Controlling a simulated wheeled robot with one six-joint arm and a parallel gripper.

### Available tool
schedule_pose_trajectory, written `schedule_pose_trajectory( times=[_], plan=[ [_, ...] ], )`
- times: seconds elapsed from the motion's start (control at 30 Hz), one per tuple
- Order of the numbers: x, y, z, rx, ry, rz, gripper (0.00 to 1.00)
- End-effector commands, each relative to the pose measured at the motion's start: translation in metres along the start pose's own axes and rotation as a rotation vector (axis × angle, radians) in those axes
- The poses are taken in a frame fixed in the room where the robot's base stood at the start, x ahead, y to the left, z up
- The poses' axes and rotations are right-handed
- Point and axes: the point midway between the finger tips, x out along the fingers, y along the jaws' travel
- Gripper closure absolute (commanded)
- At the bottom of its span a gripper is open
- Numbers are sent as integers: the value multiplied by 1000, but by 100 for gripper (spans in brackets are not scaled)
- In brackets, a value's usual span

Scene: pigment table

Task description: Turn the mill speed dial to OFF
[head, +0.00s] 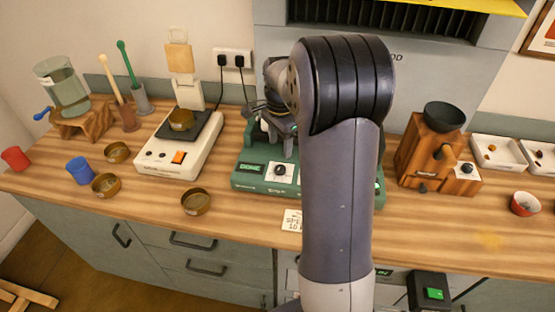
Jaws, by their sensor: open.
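A green machine (247,183) stands mid-table, partly hidden behind my arm. Its front panel has a round dial (279,170) with a pale marked face; the pointer's setting is too small to read. A wooden mill (414,157) with a black hopper stands to the right, with a black knob (467,169) on a white plate on its side box. I cannot tell from labels which knob is the mill speed dial. My gripper (284,138) is open, above and behind the green machine's dial, apart from it as far as I can see; my arm and wrist partly hide it.
A white scale (161,159) with a brown bowl on it stands left of the green machine. Several brown bowls, a blue cup (79,170) and a red cup (15,158) lie left. A paper note (292,220) lies in front. A red bowl (524,204) and white trays (497,153) are right.

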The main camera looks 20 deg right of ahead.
Motion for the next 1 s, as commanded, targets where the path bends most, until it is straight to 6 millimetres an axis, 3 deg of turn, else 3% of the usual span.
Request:
schedule_pose_trajectory(
  times=[0.3, 0.5, 0.87, 1.0],
  plan=[
    [60, 1, 1, -2, -2, 5, 49],
    [82, 0, 0, -2, -1, 2, 49],
    [87, 0, 0, -2, 0, 0, 49],
    [87, 0, 0, -2, 0, 0, 60]
  ],
)
